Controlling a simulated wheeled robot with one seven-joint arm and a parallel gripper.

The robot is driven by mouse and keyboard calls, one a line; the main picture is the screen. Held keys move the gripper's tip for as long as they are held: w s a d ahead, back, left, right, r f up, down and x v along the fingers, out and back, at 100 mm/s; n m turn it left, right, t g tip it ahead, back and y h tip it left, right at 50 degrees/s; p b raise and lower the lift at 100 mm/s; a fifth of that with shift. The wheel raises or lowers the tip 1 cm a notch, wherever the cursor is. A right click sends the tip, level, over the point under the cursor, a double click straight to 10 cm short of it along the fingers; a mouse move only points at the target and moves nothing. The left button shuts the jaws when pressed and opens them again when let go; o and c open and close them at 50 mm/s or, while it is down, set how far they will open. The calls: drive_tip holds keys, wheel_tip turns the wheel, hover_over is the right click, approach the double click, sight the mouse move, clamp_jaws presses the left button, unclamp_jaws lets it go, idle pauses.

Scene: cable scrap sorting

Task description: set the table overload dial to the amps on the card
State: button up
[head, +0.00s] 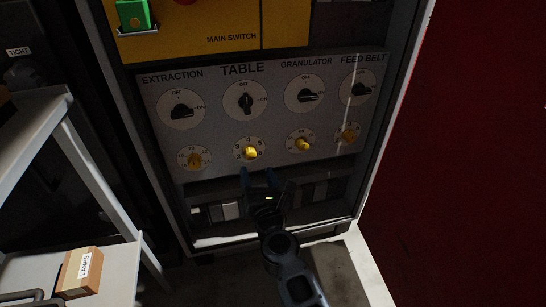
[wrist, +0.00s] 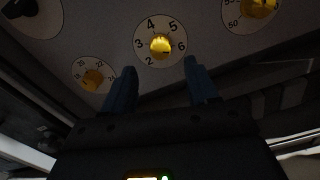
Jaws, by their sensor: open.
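The table overload dial (head: 251,153) is a yellow knob on a round white scale, below the TABLE switch (head: 245,100). In the wrist view the dial (wrist: 161,46) shows the numbers 2 to 6 around its knob; I cannot surely read its pointer. My gripper (head: 264,176) is just below the dial in the head view. In the wrist view my gripper's (wrist: 160,68) blue fingers are apart, with the dial beyond and between their tips. Nothing is between the fingers, and they look clear of the knob. No card with amps is in view.
Other yellow dials flank it: extraction (head: 195,159) on the left, granulator (head: 302,144) and feed belt (head: 348,134) on the right. Black rotary switches sit above; the table one stands upright toward OFF. A shelf (head: 35,135) with a LAMPS box (head: 80,273) is at left.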

sight(252, 156)
drive_tip(key=b+x, duration=0.3)
drive_tip(key=x, duration=0.4)
drive_tip(key=shift+w, duration=0.3)
drive_tip(key=shift+c, duration=0.4)
drive_tip(key=c, duration=1)
